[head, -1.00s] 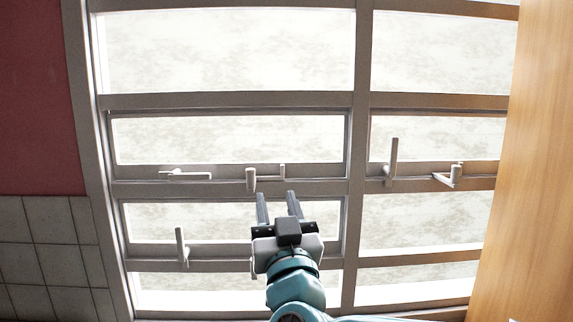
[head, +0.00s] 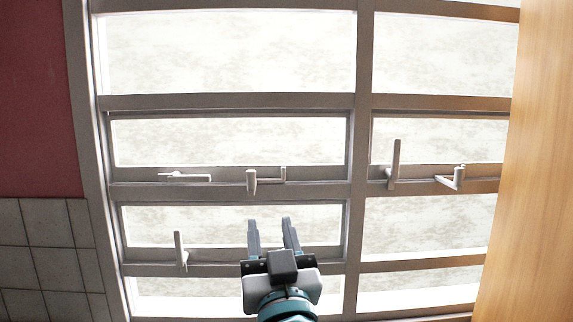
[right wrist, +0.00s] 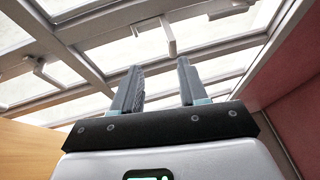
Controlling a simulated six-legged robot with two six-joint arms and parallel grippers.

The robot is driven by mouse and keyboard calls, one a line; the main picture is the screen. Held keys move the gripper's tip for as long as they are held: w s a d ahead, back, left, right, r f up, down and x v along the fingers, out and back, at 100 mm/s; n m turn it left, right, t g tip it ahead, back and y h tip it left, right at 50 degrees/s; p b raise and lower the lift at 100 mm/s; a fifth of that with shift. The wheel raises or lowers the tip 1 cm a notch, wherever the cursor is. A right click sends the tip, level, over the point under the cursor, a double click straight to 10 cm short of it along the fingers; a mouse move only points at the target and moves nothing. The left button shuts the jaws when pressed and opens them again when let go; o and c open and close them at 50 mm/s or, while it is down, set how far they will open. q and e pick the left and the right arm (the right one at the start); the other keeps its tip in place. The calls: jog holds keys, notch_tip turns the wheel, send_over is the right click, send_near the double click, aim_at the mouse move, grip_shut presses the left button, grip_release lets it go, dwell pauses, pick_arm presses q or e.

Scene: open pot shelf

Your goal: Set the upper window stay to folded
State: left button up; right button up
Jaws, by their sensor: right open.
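The upper window stay (head: 252,181) is a pale fitting on the bottom rail of the upper left pane. It has a short thick post and a thin arm running right to an upturned end. In the right wrist view the stay (right wrist: 170,38) shows beyond the fingers, roughly between them. My right gripper (head: 269,222) is open and empty, below the stay in the head view and apart from it. Its two dark fingers also show in the right wrist view (right wrist: 159,68). My left gripper is not in view.
A flat pale lever (head: 190,178) is left of the stay. An upright handle (head: 180,250) is on the lower pane. Another upright handle (head: 393,165) and a bent fitting (head: 457,178) are on the right window. A wooden panel (head: 535,160) borders the right side.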

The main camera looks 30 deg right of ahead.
jog(key=b+v, duration=0.2)
jog(key=v, duration=1)
dwell(0.4)
